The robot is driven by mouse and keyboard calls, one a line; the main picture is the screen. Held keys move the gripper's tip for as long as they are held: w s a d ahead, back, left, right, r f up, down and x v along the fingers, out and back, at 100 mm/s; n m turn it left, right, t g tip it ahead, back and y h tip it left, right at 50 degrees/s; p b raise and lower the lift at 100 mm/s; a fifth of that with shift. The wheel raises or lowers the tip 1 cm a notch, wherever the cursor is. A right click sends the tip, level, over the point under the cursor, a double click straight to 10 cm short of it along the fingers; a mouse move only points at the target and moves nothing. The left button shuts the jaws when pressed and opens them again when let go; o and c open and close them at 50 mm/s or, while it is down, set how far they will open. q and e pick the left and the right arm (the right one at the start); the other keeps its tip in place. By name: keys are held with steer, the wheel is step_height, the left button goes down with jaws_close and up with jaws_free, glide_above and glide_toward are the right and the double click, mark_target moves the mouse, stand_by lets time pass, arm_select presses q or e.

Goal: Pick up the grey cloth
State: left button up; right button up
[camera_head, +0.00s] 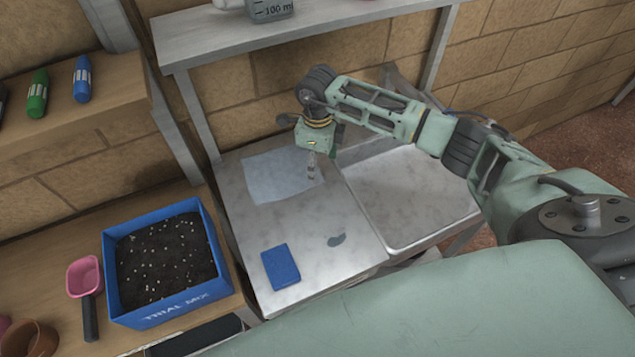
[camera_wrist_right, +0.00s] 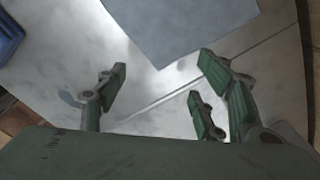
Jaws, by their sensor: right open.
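The grey cloth (camera_head: 275,180) lies flat and slightly bluish on the metal worktop, toward the back wall. It also shows at the top of the right wrist view (camera_wrist_right: 180,25). My right gripper (camera_head: 312,172) points down at the cloth's right edge. In the right wrist view its green-padded fingers (camera_wrist_right: 165,95) are spread apart, with nothing between them, and the cloth lies beyond their tips. The exact height above the worktop is hard to tell. My left gripper is out of view.
A blue box of soil (camera_head: 206,240) and a pink scoop (camera_head: 84,277) stand at left. A raised shelf (camera_head: 230,42) runs behind. The worktop's middle is mostly clear.

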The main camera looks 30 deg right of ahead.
mark_target(318, 182)
step_height(318, 182, down, 4)
steer(key=b, duration=0.2)
steer(key=shift+f+b, duration=0.15)
steer(key=shift+b, duration=0.15)
steer(key=shift+f, duration=0.3)
steer(key=shift+f+b, duration=0.2)
steer(key=shift+b, duration=0.2)
steer(key=shift+c, duration=0.6)
steer(key=shift+s+a+f, duration=0.1)
steer(key=shift+s+f, duration=0.1)
steer(key=shift+s, duration=0.15)
jaws_close()
steer(key=shift+w+r, duration=0.25)
steer(key=shift+w, duration=0.05)
stand_by(0.4)
